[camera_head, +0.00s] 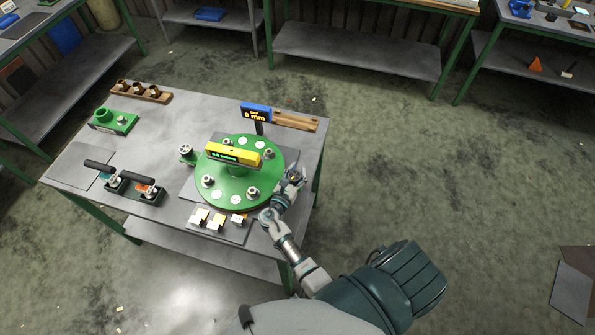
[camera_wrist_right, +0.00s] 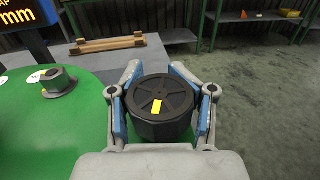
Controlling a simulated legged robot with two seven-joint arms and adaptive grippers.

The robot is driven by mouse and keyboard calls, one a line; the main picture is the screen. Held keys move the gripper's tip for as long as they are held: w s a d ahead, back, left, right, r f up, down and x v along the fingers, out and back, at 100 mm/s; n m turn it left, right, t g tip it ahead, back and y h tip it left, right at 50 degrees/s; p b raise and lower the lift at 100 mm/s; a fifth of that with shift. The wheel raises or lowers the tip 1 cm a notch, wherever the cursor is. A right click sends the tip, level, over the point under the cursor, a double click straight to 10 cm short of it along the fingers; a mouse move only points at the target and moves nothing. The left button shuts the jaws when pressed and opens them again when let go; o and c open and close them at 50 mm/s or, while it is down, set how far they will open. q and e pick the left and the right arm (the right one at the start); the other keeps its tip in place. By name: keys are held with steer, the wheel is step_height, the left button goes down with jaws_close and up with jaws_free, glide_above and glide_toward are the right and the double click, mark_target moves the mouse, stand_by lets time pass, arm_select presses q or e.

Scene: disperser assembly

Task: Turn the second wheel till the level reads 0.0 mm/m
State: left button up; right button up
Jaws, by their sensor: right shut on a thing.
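A round green plate (camera_head: 239,190) sits on the table with several small grey wheels or knobs around its rim. A yellow level (camera_head: 233,153) lies across the plate; its small green display seems to read 0.0, though the text is tiny. My right gripper (camera_head: 294,178) is at the plate's right edge. In the right wrist view its fingers are shut around a dark round wheel (camera_wrist_right: 162,95) with a yellow mark on top. Another dark wheel (camera_wrist_right: 58,82) stands on the plate to the left, apart from the gripper. My left gripper is not in view.
A blue display (camera_head: 256,112) reading 0 mm stands behind the plate, beside a wooden rack (camera_head: 295,120). Black-handled tools (camera_head: 142,180), a green block (camera_head: 114,122) and a wooden holder (camera_head: 141,92) occupy the table's left. Yellow-and-white pieces (camera_head: 217,219) lie in front.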

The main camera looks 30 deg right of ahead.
steer(key=shift+s+a+f, duration=0.1)
steer(key=shift+f, duration=0.15)
steer(key=o, duration=1)
steer(key=shift+a+r, duration=0.15)
steer(key=shift+r, duration=0.05)
steer(key=v, duration=1.2)
steer(key=shift+a+f, duration=0.1)
